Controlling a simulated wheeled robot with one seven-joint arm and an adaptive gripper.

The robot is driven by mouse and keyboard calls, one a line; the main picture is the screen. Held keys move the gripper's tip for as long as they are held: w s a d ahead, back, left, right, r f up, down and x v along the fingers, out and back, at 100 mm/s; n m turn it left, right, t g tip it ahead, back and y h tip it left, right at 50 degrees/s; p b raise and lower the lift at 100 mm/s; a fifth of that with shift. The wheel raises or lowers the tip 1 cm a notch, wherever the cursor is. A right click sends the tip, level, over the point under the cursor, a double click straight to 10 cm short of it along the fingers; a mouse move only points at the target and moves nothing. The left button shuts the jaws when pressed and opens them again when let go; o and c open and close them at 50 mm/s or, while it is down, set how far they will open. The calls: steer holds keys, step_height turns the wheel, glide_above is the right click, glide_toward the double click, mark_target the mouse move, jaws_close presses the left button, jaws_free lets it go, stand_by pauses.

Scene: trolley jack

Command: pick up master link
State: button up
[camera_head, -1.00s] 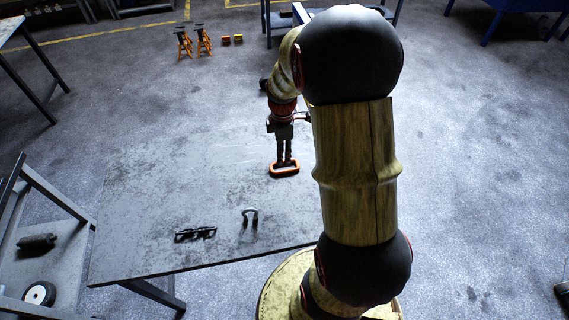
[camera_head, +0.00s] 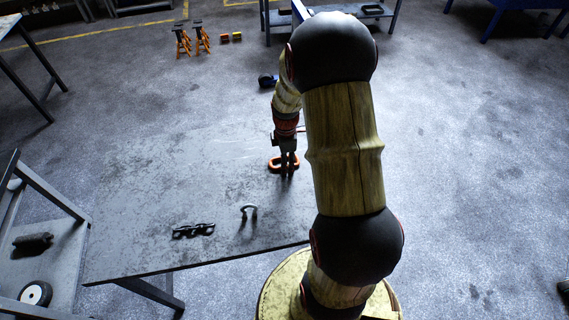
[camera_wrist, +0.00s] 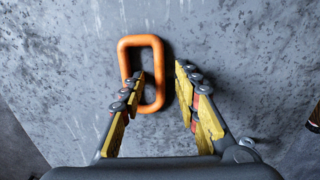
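The master link, an orange oblong ring (camera_head: 273,168), lies flat on the grey table near its far right part. In the wrist view the master link (camera_wrist: 142,41) is at upper centre, its long sides pointing away from me. My gripper (camera_head: 288,172) points down at the ring's right side. In the wrist view my gripper (camera_wrist: 160,72) is open. Its left finger overlaps the ring's opening and hides part of its left bar; the right finger is just outside, so the right bar shows between the fingers. I cannot tell whether either finger touches it.
On the grey table (camera_head: 150,200) lie a dark chain piece (camera_head: 193,230) and a dark shackle (camera_head: 249,211), nearer the front edge. A cart (camera_head: 60,265) with a wheel stands at left. Orange jack stands (camera_head: 203,40) are on the floor behind. Table left of the link is clear.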

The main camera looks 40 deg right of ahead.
steer(key=shift+r, duration=0.1)
steer(key=shift+c, duration=0.5)
jaws_close()
stand_by(0.3)
